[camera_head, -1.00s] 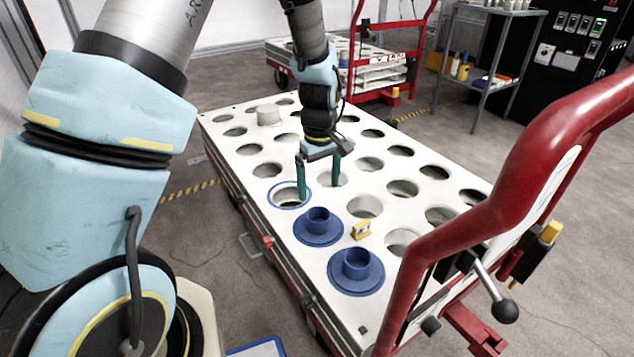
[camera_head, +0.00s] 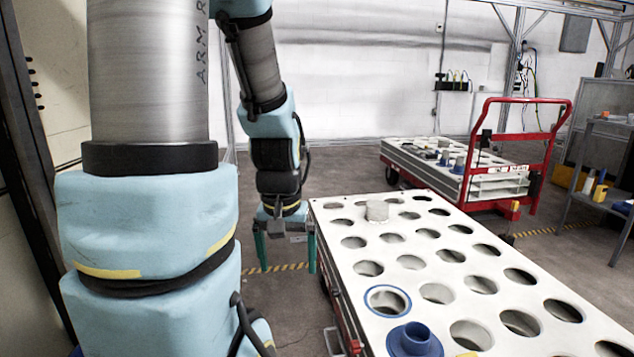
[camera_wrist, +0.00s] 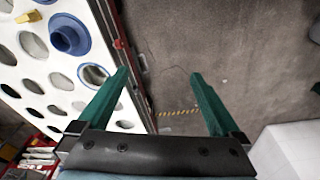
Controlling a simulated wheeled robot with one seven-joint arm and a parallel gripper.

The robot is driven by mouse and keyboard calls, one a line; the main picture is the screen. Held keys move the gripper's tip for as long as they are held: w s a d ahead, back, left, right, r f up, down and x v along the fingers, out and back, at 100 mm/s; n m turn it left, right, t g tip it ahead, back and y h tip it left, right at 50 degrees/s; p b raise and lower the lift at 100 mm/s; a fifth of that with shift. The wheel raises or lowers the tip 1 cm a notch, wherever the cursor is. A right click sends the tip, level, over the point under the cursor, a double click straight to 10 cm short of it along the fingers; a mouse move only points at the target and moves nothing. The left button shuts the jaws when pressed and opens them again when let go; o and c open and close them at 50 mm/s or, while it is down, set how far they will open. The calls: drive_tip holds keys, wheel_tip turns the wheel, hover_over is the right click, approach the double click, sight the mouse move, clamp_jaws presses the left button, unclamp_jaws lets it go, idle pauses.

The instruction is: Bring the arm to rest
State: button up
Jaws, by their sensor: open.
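My gripper (camera_head: 286,254) hangs pointing down at the left side of the near cart, above the floor. Its two green fingers are spread apart with nothing between them. In the wrist view the open fingers (camera_wrist: 160,88) have grey floor between and beyond them. The edge of the white perforated cart top (camera_head: 328,219) is just right of the gripper in the head view. My arm comes down from the top of the picture, bent at its joints.
The near cart top holds a blue flanged part (camera_head: 415,340), a blue ring (camera_head: 387,287) around one hole and a pale cylinder (camera_head: 377,210). A second cart with a red handle (camera_head: 535,153) stands behind. Shelves (camera_head: 612,125) stand at the right. Floor left of the near cart is open.

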wheel_tip(320, 180, up, 24)
drive_tip(key=a+p, duration=0.1)
drive_tip(key=p, duration=2.2)
drive_tip(key=shift+s, duration=0.45)
drive_tip(key=shift+a+f, duration=0.1)
drive_tip(key=shift+f, duration=0.05)
drive_tip(key=shift+c, duration=0.2)
